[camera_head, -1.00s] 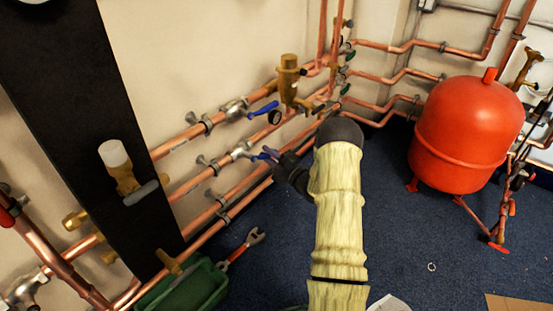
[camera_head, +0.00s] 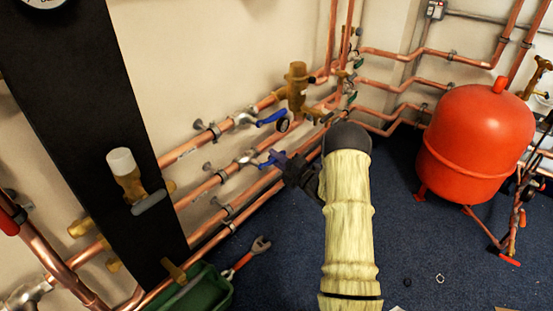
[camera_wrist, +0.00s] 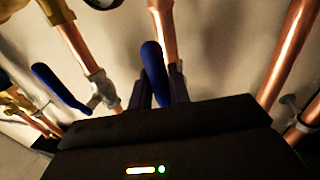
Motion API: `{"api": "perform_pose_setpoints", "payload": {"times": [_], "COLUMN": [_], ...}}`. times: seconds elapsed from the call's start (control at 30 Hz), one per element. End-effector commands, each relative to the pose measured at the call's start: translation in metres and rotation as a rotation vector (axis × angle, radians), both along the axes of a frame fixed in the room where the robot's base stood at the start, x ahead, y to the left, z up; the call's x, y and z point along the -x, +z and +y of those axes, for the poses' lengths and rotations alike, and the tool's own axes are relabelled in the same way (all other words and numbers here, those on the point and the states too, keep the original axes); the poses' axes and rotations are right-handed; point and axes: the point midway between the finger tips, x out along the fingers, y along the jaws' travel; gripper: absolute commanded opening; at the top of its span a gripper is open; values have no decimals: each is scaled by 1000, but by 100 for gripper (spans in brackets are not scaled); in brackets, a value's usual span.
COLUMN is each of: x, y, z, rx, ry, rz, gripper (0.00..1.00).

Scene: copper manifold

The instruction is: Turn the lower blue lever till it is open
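The lower blue lever (camera_head: 270,159) sits on the valve of a middle copper pipe, at the centre of the head view. In the wrist view it (camera_wrist: 154,68) stands between the two dark fingers of my gripper (camera_wrist: 160,88). The fingers are close together with the lever filling the gap, so my gripper appears shut on it. In the head view my gripper (camera_head: 284,161) reaches the lever from the right. The upper blue lever (camera_head: 271,117) is on the pipe above; in the wrist view it (camera_wrist: 60,88) is to the left, clear of the fingers.
A brass fitting (camera_head: 297,88) with a dark gauge stands beside the upper lever. Copper pipes run along the wall behind my gripper. A red tank (camera_head: 473,140) stands on the right. A green toolbox (camera_head: 205,288) and a wrench (camera_head: 250,255) are below. Blue floor is open between.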

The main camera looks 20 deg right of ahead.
Motion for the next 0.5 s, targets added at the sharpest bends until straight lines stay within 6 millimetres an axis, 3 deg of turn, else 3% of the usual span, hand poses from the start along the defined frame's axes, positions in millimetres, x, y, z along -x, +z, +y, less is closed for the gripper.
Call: {"api": "perform_pose_setpoints", "payload": {"times": [0.1,0.5], "x": [0,6], "y": [0,0], "z": [-1,-5], "rx": [0,-2], "ry": [-2,-2], "rz": [0,2], "gripper": [37,37]}}
